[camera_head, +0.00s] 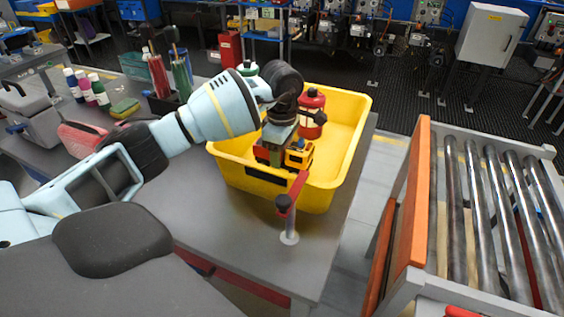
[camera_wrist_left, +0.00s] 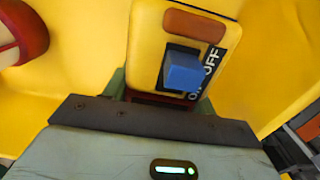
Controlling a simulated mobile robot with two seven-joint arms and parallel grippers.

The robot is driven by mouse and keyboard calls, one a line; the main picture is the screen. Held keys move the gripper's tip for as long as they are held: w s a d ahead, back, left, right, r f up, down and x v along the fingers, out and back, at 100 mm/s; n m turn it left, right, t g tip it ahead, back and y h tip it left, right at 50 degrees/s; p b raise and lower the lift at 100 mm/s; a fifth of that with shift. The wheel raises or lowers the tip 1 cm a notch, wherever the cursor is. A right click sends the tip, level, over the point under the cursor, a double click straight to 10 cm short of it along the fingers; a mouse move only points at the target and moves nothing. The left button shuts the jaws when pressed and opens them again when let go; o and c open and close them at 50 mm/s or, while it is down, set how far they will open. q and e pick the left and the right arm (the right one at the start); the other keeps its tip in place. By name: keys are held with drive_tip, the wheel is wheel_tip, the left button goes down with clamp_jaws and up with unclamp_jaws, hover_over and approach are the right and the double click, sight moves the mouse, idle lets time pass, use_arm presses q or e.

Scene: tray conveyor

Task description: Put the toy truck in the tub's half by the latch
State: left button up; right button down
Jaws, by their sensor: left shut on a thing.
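The yellow tub (camera_head: 352,140) stands on the grey table. My left gripper (camera_head: 284,142) reaches down into it from above, shut on the toy truck (camera_head: 299,157). The truck is inside the near part of the tub, close to the front wall. In the left wrist view, the truck (camera_wrist_left: 176,50) shows a yellow face with a blue ON/OFF switch between my fingers. Whether it touches the tub floor is hidden. What looks like the latch, a red arm on a grey post (camera_head: 288,208), stands just outside the tub's near wall. My right gripper is out of view.
A red lantern-like item (camera_head: 311,112) with a dark top is in the far half of the tub. It shows partly in the left wrist view (camera_wrist_left: 22,32). Bottles (camera_head: 85,88) and a sponge (camera_head: 125,108) stand at left. A roller conveyor (camera_head: 480,210) is at right.

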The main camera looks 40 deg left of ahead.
sight(282, 164)
use_arm(q)
drive_tip(key=shift+f, duration=1.35)
drive_tip(key=shift+f, duration=0.2)
drive_tip(key=o, duration=1.2)
drive_tip(key=shift+c, duration=0.2)
drive_tip(key=shift+r, duration=0.15)
wheel_tip(282, 164, up, 12)
drive_tip(key=shift+r, duration=0.1)
